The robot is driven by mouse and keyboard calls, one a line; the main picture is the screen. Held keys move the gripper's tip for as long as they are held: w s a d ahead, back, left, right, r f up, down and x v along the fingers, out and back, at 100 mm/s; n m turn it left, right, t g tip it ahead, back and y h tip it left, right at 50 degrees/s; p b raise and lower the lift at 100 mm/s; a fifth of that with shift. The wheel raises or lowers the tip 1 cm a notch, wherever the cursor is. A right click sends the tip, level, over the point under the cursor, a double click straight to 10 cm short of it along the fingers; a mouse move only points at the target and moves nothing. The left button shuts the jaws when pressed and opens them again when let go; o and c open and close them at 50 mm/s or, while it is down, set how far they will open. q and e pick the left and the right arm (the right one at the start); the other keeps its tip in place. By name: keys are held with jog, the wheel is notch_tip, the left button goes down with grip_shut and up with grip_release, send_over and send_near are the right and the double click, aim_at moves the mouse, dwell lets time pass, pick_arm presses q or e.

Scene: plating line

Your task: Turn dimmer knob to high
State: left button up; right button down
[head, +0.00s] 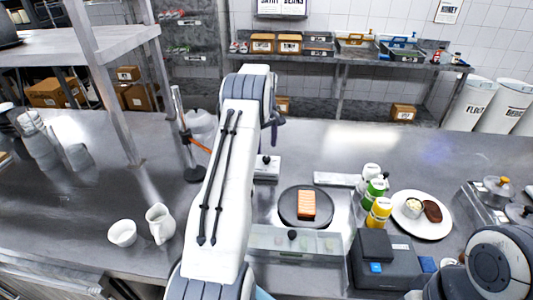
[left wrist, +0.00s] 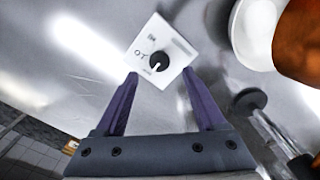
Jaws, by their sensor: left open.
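The dimmer is a white square plate with a black round knob. In the left wrist view the knob (left wrist: 159,61) sits on the plate (left wrist: 172,78), and its pale pointer mark faces the picture's lower edge. Small labels stand around it, too blurred to read surely. In the head view the plate (head: 266,174) lies on the steel counter just beyond the round board. My left gripper (left wrist: 160,74) is open and empty, its purple fingers spread at the plate's near side with the knob between and just past their tips. In the head view the arm mostly hides this gripper (head: 272,142).
A dark round board (head: 290,213) bears an orange block. A stand (head: 194,174) is left of my arm. A white jug (head: 160,224) and bowl (head: 122,233) are at left. Bottles (head: 379,211) and a plate of food (head: 442,229) are at right.

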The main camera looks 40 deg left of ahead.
aim_at(266, 158)
pick_arm(q)
jog(key=shift+f+p, duration=0.55)
jog(key=shift+f, duration=1.95)
grip_shut()
